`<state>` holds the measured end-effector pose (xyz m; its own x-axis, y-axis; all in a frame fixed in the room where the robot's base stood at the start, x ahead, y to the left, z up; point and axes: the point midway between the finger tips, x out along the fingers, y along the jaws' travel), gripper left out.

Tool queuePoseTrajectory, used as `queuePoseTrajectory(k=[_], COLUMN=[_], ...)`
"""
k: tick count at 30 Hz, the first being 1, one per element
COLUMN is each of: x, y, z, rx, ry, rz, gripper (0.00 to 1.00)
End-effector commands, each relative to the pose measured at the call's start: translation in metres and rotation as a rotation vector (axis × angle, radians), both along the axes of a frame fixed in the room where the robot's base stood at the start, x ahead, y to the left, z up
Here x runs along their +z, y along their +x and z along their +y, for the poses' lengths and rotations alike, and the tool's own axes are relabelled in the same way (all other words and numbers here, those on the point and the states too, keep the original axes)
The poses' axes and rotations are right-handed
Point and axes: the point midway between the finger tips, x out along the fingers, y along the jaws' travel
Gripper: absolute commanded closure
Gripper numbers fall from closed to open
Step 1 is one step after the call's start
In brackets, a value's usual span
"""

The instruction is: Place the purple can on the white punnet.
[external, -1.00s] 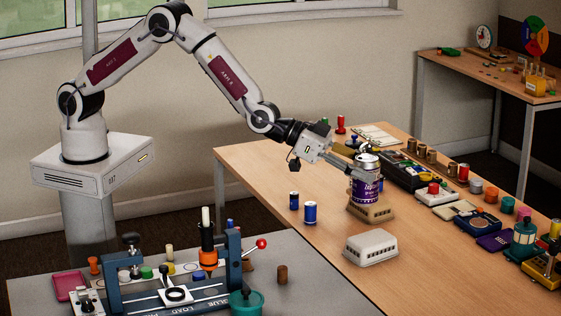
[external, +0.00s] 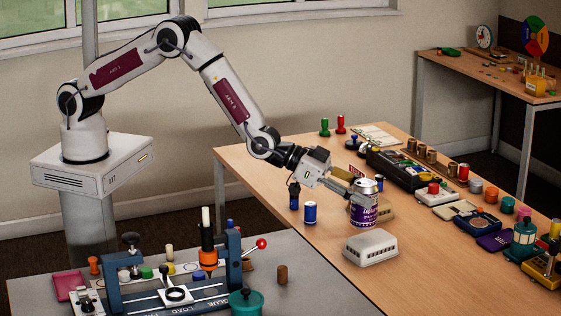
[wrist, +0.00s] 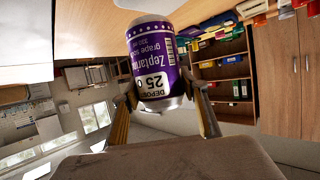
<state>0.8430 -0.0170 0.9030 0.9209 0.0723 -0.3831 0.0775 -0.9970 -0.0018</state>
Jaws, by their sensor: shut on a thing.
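The purple can (external: 364,207) is a drink can with a silver top, held upright in the external view. It fills the middle of the wrist view (wrist: 153,72), between the two fingers. My gripper (external: 350,192) is shut on it. The white punnet (external: 371,248) sits upside down or closed-side up on the wooden table, just below and in front of the can. The can appears above the table, between the white punnet and a tan punnet (external: 385,209) partly hidden behind it. I cannot tell its exact height.
A black case (external: 395,170) and several small items line the table's right side.

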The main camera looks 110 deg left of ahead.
Motion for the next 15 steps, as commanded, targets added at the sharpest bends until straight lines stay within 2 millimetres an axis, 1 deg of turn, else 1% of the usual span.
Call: queuePoseTrajectory(k=[9, 11, 15], x=[-0.001, -0.004, -0.016], y=[0.0, 0.0, 0.0], z=[0.0, 0.0, 0.0], rx=[0.0, 0.0, 0.0], ry=[0.0, 0.0, 0.0], rz=[0.0, 0.001, 0.003], gripper=[0.66, 0.66, 0.66])
